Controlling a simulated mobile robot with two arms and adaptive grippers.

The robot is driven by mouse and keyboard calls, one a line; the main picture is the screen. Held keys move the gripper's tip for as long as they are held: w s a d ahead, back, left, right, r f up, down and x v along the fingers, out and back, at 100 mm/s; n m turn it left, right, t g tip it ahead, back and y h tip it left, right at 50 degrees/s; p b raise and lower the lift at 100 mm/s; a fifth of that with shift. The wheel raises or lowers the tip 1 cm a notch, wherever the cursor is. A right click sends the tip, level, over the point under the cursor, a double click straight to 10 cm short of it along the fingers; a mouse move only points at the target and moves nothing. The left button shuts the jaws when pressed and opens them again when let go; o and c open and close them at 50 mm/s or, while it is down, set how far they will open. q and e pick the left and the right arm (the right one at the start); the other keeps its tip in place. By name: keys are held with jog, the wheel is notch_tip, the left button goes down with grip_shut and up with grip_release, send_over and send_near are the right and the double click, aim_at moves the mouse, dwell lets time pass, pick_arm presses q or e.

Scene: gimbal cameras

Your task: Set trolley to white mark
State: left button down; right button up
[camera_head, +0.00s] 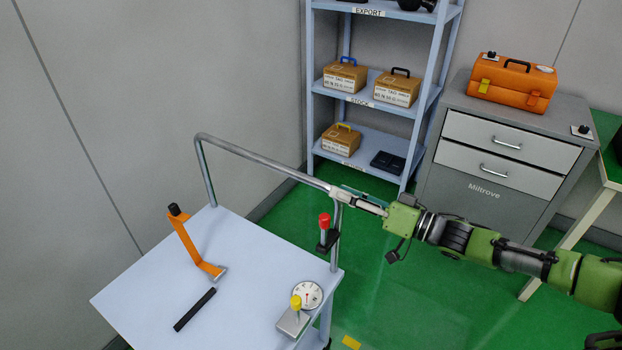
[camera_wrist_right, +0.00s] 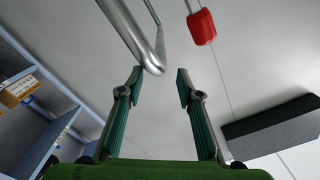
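The trolley (camera_head: 240,260) has a pale blue top and a grey tubular handle (camera_head: 265,164) along its far side. My right gripper (camera_head: 342,193) is at the handle's right-hand corner. In the right wrist view, the right gripper (camera_wrist_right: 158,82) is open, its two fingers apart. The bent handle corner (camera_wrist_right: 152,66) shows at the gap between the fingertips, nearer the left finger; I cannot tell whether they touch. No white mark shows on the visible floor. My left gripper is not in view.
The trolley carries an orange bracket (camera_head: 192,242), a black bar (camera_head: 195,309), a dial (camera_head: 307,295) and a red-knobbed lever (camera_head: 324,222). A shelf rack (camera_head: 413,115) and a drawer cabinet (camera_head: 480,199) stand behind. Green floor (camera_head: 400,300) is open right of the trolley, with a yellow patch (camera_head: 351,342).

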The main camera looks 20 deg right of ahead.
aim_at(310, 180)
jog(key=p+x, duration=0.1)
jog(key=x, duration=0.9)
jog(key=shift+s, duration=0.1)
grip_shut()
